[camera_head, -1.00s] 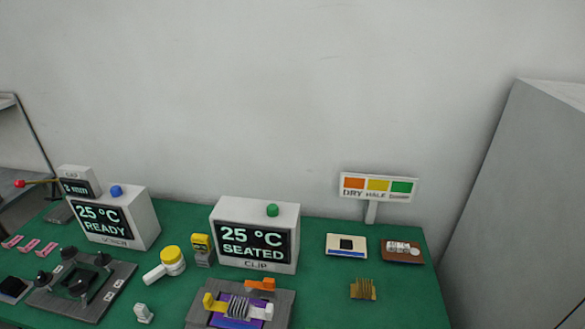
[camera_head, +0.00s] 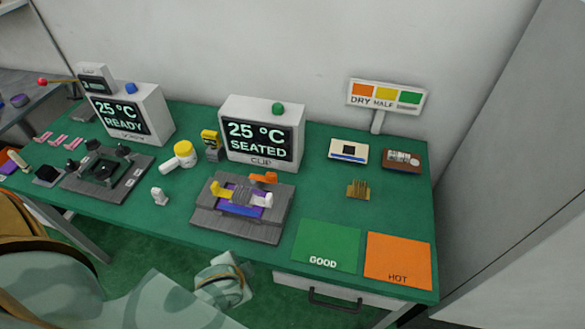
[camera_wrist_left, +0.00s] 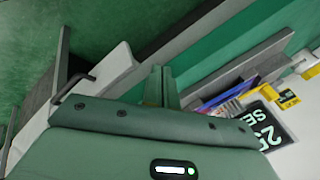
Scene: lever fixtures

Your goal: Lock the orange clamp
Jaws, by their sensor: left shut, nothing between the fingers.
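The orange clamp (camera_head: 263,178) sits at the back of the grey fixture (camera_head: 250,228), in front of the CLIP display. The fixture also carries a yellow piece (camera_head: 222,190) at left, a white piece (camera_head: 262,200) at right and a grey finned block between them over a purple base. In the left wrist view, the fingers of my left gripper (camera_wrist_left: 160,78) are together and hold nothing. They are apart from the fixture's purple part (camera_wrist_left: 225,98), which shows to their right. In the head view my left arm is low, in front of the table. My right gripper is not in view.
The CLIP display (camera_head: 262,134) reads 25 °C SEATED; the other display (camera_head: 118,115) reads 25 °C READY. A yellow-capped white tool (camera_head: 182,156) lies left of the fixture. The GOOD mat (camera_head: 326,244) and HOT mat (camera_head: 398,260) are empty. A drawer handle (camera_head: 335,301) sticks out below.

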